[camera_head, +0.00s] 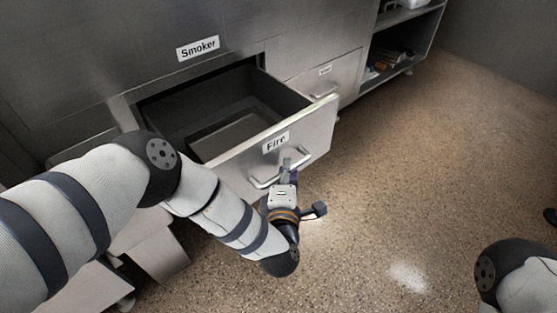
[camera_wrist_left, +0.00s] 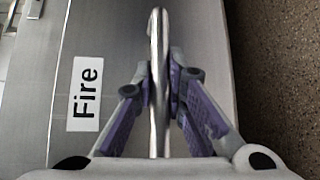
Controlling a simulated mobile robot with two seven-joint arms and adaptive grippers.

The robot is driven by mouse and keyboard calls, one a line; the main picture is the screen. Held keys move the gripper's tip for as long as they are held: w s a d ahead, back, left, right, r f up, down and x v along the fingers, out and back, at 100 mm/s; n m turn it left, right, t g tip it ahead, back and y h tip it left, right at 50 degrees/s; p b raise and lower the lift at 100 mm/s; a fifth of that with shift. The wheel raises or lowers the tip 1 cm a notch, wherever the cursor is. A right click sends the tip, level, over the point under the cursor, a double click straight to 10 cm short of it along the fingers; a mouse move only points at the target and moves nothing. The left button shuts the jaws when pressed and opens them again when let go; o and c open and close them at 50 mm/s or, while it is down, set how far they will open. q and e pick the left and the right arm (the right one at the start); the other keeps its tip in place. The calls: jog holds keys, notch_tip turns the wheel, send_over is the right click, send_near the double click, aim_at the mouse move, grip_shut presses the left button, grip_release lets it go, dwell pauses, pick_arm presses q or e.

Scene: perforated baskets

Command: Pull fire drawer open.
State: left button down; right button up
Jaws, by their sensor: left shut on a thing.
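The fire drawer (camera_head: 318,133) is a metal drawer with a white "Fire" label (camera_head: 275,142) on its front. It stands pulled well out of the cabinet, and its dark inside (camera_head: 225,120) shows empty where I can see it. My left gripper (camera_head: 288,170) is at the drawer's bar handle (camera_head: 262,184). In the left wrist view, the fingers (camera_wrist_left: 160,85) are shut on the handle (camera_wrist_left: 158,40), one on each side, with the "Fire" label (camera_wrist_left: 86,94) to the left. My left arm hides part of the drawer's left side. My right gripper is not in view.
The metal cabinet has a "Smoker" label (camera_head: 198,48) above the drawer. Another closed drawer (camera_head: 335,80) with a handle is to the right. Open shelves (camera_head: 398,68) with several items stand farther right. The speckled floor (camera_head: 400,170) in front is clear.

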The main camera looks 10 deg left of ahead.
pick_arm(q)
jog(key=shift+s+d, duration=0.2)
jog(key=c, duration=1.6)
grip_release()
jog(key=s+d+r, duration=0.1)
jog(key=s, duration=1)
jog(key=shift+s+d+r, duration=0.15)
jog(key=shift+s+r, duration=0.2)
jog(key=shift+s, duration=0.05)
